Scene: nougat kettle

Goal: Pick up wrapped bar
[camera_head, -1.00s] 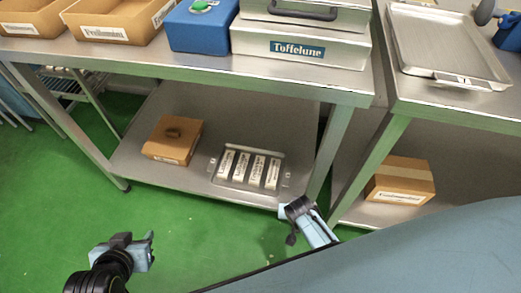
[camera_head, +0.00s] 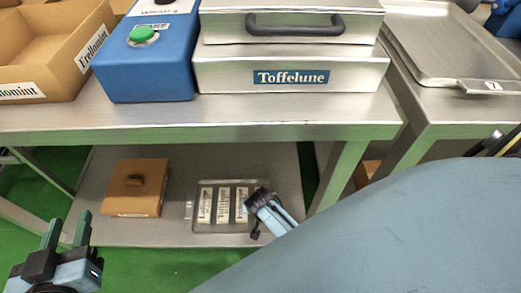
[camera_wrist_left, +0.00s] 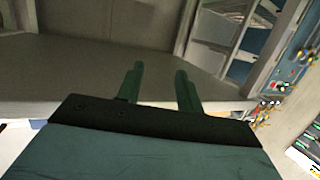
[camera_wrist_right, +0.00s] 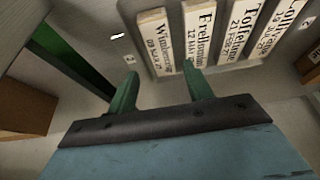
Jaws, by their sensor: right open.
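Several pale wrapped bars stand side by side in a metal tray (camera_head: 215,229) on the lower shelf. In the head view the left bar (camera_head: 205,205) and middle bar (camera_head: 223,205) show clearly; my right gripper (camera_head: 258,208) covers the tray's right side. In the right wrist view the labelled Fredlomint bar (camera_wrist_right: 205,30), Winberrow bar (camera_wrist_right: 157,45) and Toffelune bar (camera_wrist_right: 240,30) lie beyond my right gripper (camera_wrist_right: 159,68). It is open with nothing between its fingers. My left gripper (camera_head: 67,222) is open and empty at lower left; it also shows in the left wrist view (camera_wrist_left: 159,69).
The upper tabletop edge (camera_head: 200,133) overhangs the shelf. A brown box (camera_head: 137,192) stands left of the tray. A blue box with a green button (camera_head: 145,65) and a steel Toffelune case (camera_head: 290,75) stand on top. Shelf space in front of the box is clear.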

